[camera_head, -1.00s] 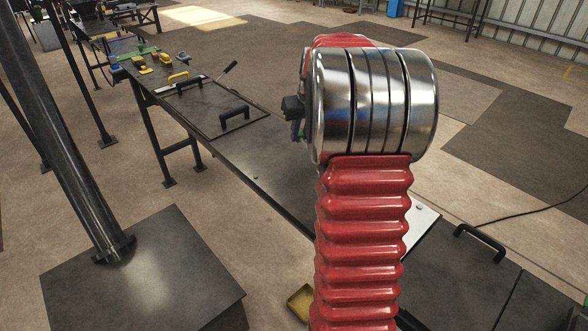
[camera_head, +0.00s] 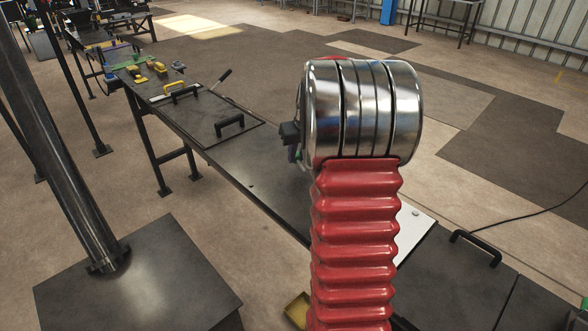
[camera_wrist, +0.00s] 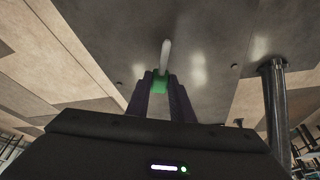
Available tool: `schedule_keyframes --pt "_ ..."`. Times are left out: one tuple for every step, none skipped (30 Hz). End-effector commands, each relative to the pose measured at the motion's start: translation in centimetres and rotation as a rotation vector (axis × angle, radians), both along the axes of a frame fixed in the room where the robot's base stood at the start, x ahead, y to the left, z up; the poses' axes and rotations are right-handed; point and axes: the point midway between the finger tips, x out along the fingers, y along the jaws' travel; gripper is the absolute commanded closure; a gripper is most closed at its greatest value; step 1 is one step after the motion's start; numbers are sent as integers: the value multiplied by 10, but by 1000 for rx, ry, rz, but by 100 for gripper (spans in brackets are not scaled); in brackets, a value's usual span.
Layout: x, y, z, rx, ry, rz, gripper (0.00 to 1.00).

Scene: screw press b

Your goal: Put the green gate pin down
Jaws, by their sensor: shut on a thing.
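The green gate pin (camera_wrist: 159,85) is in my gripper (camera_wrist: 159,88) in the wrist view. Its green head sits between the two dark fingers, and its pale rod points away from me towards a dark grey surface. I cannot tell whether the rod touches that surface. In the head view my red, ribbed arm with its metal joint hides most of the gripper; a dark part of it shows left of the joint, over the long dark bench (camera_head: 262,180).
Black handles (camera_head: 229,124) stand on the bench, with a lever (camera_head: 222,77) and yellow items (camera_head: 158,69) farther back. A white plate (camera_head: 414,222) lies right of my arm. A steel post (camera_head: 80,180) rises from a dark block at left.

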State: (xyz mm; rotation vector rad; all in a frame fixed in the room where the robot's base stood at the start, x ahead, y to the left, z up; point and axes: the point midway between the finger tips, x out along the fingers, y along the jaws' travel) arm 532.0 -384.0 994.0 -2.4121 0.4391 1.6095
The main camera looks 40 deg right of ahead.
Motion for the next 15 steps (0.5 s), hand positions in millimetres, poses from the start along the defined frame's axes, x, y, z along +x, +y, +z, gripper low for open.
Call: schedule_keyframes --pt "0 0 0 0 0 0 100" --pt "0 0 0 0 0 0 100" --pt "0 0 0 0 0 0 100" --pt "0 0 0 0 0 0 100" --pt "0 0 0 0 0 0 100" --pt "0 0 -2 0 1 0 100" --pt "0 0 -4 0 1 0 100" --pt "0 0 -7 2 2 0 100" --pt "0 1 -12 2 2 -1 100" --pt "0 1 -16 2 2 -1 100" --pt "0 0 -21 2 2 -1 100" --pt "0 1 -27 3 3 -1 100" --pt "0 1 -32 2 3 0 100" --pt "0 1 -36 2 2 0 100" --pt "0 1 -41 2 3 1 100"
